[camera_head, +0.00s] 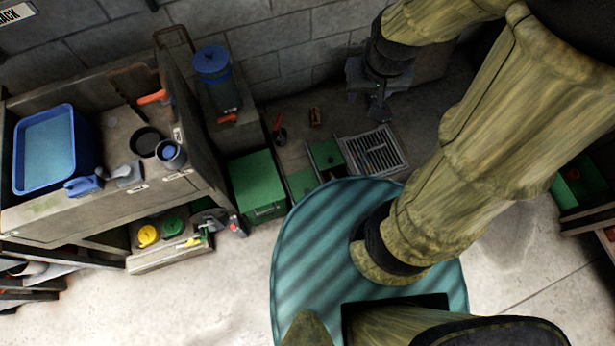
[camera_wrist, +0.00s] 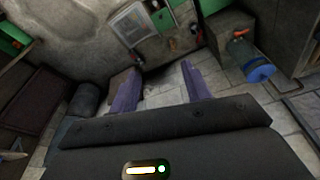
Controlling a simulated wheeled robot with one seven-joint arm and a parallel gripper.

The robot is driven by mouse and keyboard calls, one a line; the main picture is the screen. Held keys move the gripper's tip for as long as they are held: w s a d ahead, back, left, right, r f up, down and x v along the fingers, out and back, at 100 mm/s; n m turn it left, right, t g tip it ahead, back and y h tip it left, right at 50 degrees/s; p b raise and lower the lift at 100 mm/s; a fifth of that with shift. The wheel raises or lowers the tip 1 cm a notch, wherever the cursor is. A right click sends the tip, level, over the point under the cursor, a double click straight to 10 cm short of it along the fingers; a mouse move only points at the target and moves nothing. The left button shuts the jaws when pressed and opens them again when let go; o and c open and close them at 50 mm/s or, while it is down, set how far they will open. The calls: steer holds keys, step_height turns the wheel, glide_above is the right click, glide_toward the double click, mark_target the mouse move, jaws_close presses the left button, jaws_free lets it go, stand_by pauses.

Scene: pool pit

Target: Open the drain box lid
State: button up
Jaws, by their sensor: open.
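A green box (camera_head: 258,180) with a flat closed lid and a front latch stands on the floor left of centre. To its right, smaller green panels (camera_head: 326,154) sit beside a metal grate (camera_head: 375,151) in the floor. I cannot tell for certain which green piece is the drain box lid. In the wrist view a green panel (camera_wrist: 162,19) and the grate (camera_wrist: 134,22) show near the top. My gripper (camera_head: 379,112) is above the floor behind the grate, near the wall. In the wrist view its two purple fingers (camera_wrist: 159,70) are apart, with nothing between them.
A workbench (camera_head: 120,215) with a blue tub (camera_head: 45,150) stands at left. A blue-capped canister (camera_head: 213,75) stands by the block wall; it also shows in the wrist view (camera_wrist: 257,70). Small tools (camera_head: 279,130) lie behind the green panels.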

mark_target(307, 190)
steer(key=w+a+f+m+g+b, duration=0.2)
steer(key=w+f+b, duration=0.2)
steer(key=f+b, duration=0.8)
steer(key=w+a+f+m+g+y+b, duration=0.1)
steer(key=w+f+b, duration=0.4)
steer(key=f, duration=2.5)
steer(key=w+a+f+m+g+y+b, duration=0.1)
steer(key=w+a+f+m+g+b, duration=0.1)
steer(key=f+b, duration=1.7)
steer(key=w+a+f+g, duration=0.1)
steer(key=w+a+f, duration=0.1)
steer(key=a, duration=0.1)
steer(key=shift+w+a+f+m, duration=0.15)
steer(key=shift+a+f+m, duration=0.05)
steer(key=shift+m, duration=0.2)
steer(key=shift+g+b, duration=0.3)
steer(key=b+x, duration=0.6)
steer(key=x, duration=1.1)
steer(key=shift+a+f, duration=0.15)
steer(key=shift+f, duration=0.05)
steer(key=shift+c, duration=0.2)
jaws_close()
